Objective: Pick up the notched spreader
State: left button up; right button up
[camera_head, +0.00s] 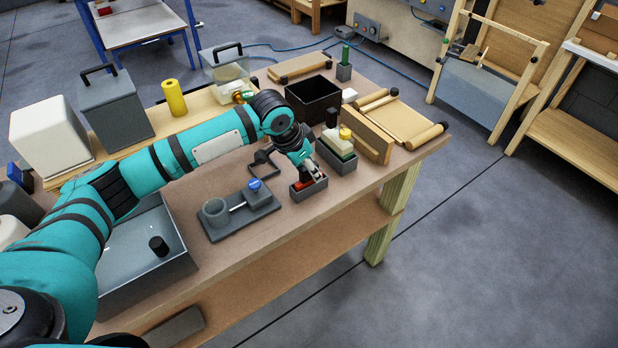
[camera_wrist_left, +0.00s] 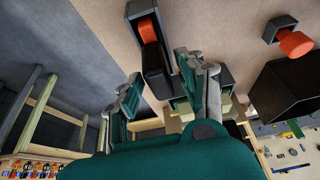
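A red-orange and black tool, likely the notched spreader (camera_head: 303,184), lies in a small grey open holder (camera_head: 308,191) near the front edge of the workbench. In the left wrist view its red-orange part (camera_wrist_left: 143,27) and black part (camera_wrist_left: 151,56) show inside the holder. My left gripper (camera_head: 309,172) hangs over this holder, pointing down. In the left wrist view its two fingers (camera_wrist_left: 160,86) are spread apart, and nothing is visibly gripped. The gripper partly hides the tool in the head view. My right gripper is not in view.
Close on the right stands a grey holder (camera_head: 336,159) with pale and yellow items, beside a wooden block (camera_head: 366,137). A black bin (camera_head: 313,99) is behind. A grey fixture (camera_head: 240,215) with a blue knob stands left of the gripper. The bench front edge is near.

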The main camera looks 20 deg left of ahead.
pick_arm(q)
jog(key=c, duration=0.4)
grip_shut()
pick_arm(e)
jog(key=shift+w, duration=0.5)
pick_arm(q)
jog(key=shift+r, duration=0.15)
jog(key=shift+w+r, duration=0.1)
jog(key=shift+r, duration=0.2)
notch_tip(320, 180, up, 9)
jog(key=shift+r+b, duration=0.15)
jog(key=shift+b, duration=0.7)
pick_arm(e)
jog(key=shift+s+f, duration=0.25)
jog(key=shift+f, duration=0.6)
